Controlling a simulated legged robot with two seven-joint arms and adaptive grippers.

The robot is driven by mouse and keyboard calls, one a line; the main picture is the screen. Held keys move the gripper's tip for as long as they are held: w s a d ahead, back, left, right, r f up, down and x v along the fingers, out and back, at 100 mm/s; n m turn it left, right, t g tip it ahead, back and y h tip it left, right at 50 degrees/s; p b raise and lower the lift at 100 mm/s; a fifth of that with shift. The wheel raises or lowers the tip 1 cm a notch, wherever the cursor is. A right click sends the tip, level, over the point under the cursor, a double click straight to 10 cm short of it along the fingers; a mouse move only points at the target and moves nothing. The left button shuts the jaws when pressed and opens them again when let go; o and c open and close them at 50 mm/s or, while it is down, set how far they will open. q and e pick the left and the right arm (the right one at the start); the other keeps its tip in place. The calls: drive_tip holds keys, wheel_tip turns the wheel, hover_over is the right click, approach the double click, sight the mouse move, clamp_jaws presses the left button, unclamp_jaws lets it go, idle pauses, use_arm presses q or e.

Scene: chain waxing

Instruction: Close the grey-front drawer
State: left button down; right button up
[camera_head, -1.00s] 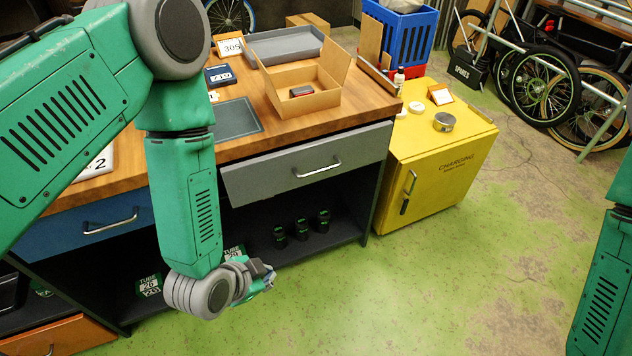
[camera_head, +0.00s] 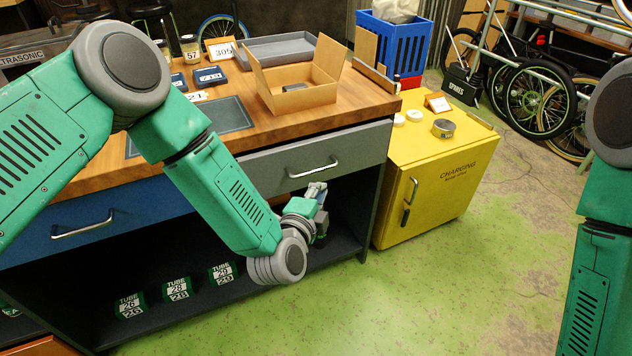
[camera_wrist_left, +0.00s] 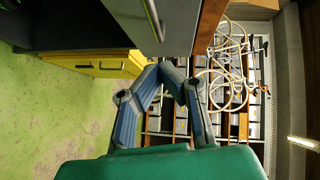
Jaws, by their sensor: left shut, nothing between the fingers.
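The grey-front drawer (camera_head: 280,168) is at the right end of the workbench, under the wooden top. Its bar handle (camera_head: 315,169) faces the aisle. I cannot tell exactly how far the drawer stands out. My left gripper (camera_head: 319,188) is shut and empty, just below the handle in the head view; contact cannot be made out. In the left wrist view the drawer front (camera_wrist_left: 176,28) and its handle (camera_wrist_left: 152,18) are at the top, beyond the converged fingertips of my left gripper (camera_wrist_left: 165,66). My right gripper is out of view; only my right arm shows at the right edge.
A blue-front drawer (camera_head: 130,212) is left of the grey one. Below is an open shelf with tube boxes (camera_head: 177,290). A yellow charging cabinet (camera_head: 425,195) stands close to the right. A cardboard box (camera_head: 300,95) is on the worktop. The green floor in front is clear.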

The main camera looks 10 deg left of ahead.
sight(313, 160)
use_arm(q)
drive_tip(key=w, duration=0.2)
drive_tip(key=w+a+b, duration=0.1)
drive_tip(key=w+f, duration=0.1)
drive_tip(key=w, duration=0.1)
drive_tip(key=shift+w+a+f+b, duration=0.1)
drive_tip(key=shift+w+a+b, duration=0.2)
drive_tip(key=shift+a, duration=0.05)
drive_tip(key=w+a+p, duration=0.1)
drive_tip(key=w, duration=0.2)
drive_tip(key=shift+a+p, duration=0.35)
drive_tip(key=shift+p, duration=0.05)
drive_tip(key=shift+w+a, duration=0.25)
